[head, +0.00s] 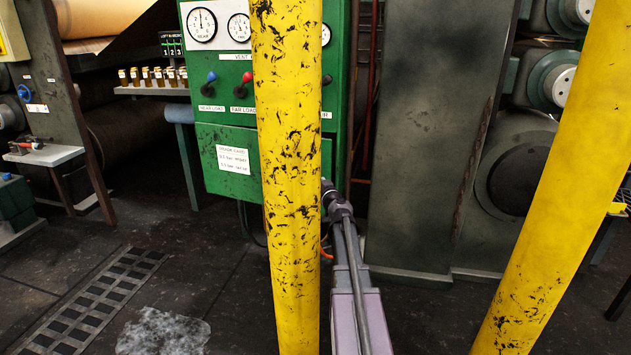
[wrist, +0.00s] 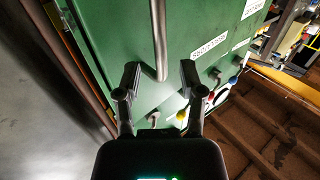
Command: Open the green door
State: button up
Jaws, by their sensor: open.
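A green cabinet (head: 215,130) stands behind a scuffed yellow post in the head view, its lower front carrying a white paper notice (head: 233,159). I cannot make out an open gap; the post hides part of the front. In the wrist view a green face (wrist: 115,35) fills the upper middle. A grey rounded bar (wrist: 160,45) runs down from the top edge and ends between my fingertips. My gripper (wrist: 159,78) is open, one finger on each side of the bar's end; contact is not clear. In the head view the post hides my gripper.
Two yellow posts (head: 285,180) (head: 553,180) stand in front, the left one close before my arm. Gauges (head: 202,25) and levers (head: 212,77) sit on the cabinet's upper part. A grey machine frame (head: 425,130) is right of it. Floor at left holds a grate (head: 95,305).

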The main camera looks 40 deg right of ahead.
jog(key=v, duration=0.9)
